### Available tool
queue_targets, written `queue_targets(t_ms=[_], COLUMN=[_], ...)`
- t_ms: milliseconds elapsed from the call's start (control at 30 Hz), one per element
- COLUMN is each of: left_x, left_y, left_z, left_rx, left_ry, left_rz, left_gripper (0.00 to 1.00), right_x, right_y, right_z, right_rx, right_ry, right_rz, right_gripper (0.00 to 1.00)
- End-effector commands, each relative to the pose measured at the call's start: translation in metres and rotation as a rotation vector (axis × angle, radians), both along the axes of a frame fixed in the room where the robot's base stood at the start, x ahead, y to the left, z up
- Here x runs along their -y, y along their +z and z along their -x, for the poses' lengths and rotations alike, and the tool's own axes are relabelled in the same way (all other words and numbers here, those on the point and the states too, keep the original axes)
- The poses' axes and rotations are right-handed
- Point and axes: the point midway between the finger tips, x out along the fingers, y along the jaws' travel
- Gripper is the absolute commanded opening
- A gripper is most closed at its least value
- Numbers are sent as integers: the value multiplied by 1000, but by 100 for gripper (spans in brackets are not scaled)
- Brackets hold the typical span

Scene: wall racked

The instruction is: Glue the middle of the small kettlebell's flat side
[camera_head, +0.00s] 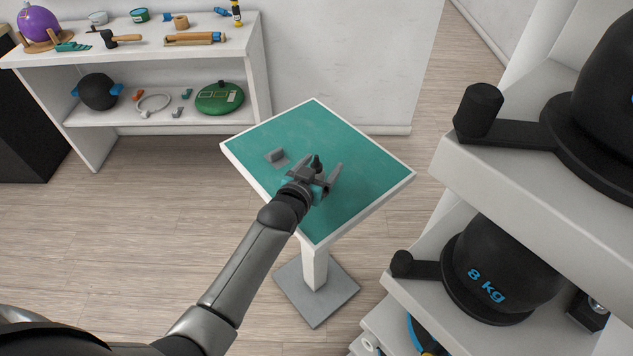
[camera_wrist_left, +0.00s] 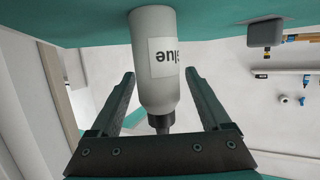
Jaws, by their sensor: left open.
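A white glue bottle with a dark nozzle (camera_wrist_left: 158,60) stands on the green table top (camera_head: 350,140). In the head view only its dark tip (camera_head: 316,162) shows clearly; my gripper hides most of the rest. My left gripper (camera_head: 321,165) is open, with one finger on either side of the bottle. In the left wrist view, gaps show between the bottle and both fingers (camera_wrist_left: 160,76). A black kettlebell marked "8 kg" (camera_head: 505,265) sits on the right rack. A larger black body (camera_head: 610,110) is on the shelf above. I cannot tell which flat side is meant. My right gripper is not in view.
A small grey block (camera_head: 277,156) lies on the table, left of my gripper. The white rack (camera_head: 520,190) stands close on the right.

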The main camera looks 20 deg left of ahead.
Motion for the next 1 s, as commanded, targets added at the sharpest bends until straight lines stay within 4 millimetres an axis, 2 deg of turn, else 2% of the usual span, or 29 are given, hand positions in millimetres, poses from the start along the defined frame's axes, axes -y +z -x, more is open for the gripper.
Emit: queue_targets(t_ms=[300, 1000], left_x=[1, 0], left_y=[-1, -1], left_z=[-2, -2], left_rx=[0, 0], left_ry=[0, 0], left_rz=[0, 0], left_gripper=[78, 0], right_x=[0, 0], right_y=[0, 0], right_z=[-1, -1], right_rx=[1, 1], right_ry=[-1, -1], right_rz=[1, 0], right_gripper=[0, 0])
